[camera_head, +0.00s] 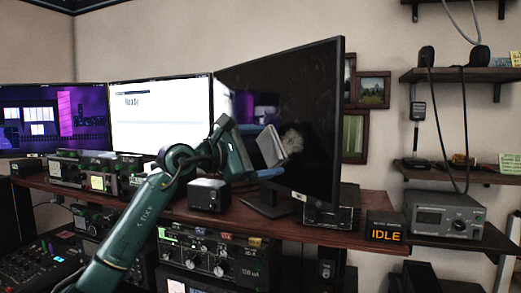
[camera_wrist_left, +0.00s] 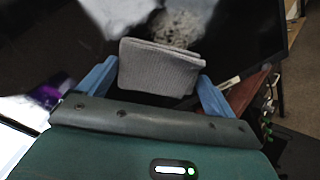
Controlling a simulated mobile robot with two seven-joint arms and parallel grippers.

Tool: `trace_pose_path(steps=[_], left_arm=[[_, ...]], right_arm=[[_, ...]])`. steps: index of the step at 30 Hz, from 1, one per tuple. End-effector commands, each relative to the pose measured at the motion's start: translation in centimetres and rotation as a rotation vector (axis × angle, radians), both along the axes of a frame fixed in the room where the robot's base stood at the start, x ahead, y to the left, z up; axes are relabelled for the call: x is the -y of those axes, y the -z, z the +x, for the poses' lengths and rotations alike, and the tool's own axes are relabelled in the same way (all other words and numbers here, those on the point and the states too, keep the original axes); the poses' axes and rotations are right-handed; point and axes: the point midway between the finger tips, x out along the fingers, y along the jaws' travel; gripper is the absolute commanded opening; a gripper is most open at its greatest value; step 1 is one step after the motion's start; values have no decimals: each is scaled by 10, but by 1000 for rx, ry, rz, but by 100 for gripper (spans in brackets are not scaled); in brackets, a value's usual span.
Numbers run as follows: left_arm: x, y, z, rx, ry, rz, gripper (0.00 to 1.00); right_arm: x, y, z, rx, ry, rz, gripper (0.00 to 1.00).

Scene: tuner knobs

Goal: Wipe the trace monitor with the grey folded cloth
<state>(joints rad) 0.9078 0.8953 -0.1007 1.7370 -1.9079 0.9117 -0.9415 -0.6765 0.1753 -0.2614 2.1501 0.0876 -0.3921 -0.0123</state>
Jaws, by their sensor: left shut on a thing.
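My left gripper (camera_wrist_left: 160,80) is shut on the grey folded cloth (camera_wrist_left: 160,66), which sits between its two blue fingers. In the head view the cloth (camera_head: 271,146) stands upright in the gripper (camera_head: 264,166), in front of the large dark monitor (camera_head: 315,105) at the right. A pale fuzzy smudge (camera_head: 292,140) shows on that dark screen, just right of the cloth. In the left wrist view the smudge (camera_wrist_left: 176,27) lies just beyond the cloth's upper edge. Whether the cloth touches the screen I cannot tell. My right gripper is not in view.
A white-screened monitor (camera_head: 160,115) and a purple-screened monitor (camera_head: 52,118) stand to the left. A small black box (camera_head: 208,195) sits on the wooden desk near my arm. Radio units crowd the desk and the rack below. Wall shelves (camera_head: 460,75) hang at the right.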

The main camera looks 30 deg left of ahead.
Motion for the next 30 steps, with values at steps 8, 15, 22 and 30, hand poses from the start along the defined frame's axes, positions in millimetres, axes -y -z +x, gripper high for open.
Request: trace_pose_path(steps=[8,15,22,30], left_arm=[[0,0,0,0,0,0,73],[1,-1,3,-1,1,0,73],[3,-1,7,-1,1,0,73],[5,-1,12,0,1,-1,73]], right_arm=[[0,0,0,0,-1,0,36],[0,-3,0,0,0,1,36],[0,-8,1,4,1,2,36],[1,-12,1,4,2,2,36]])
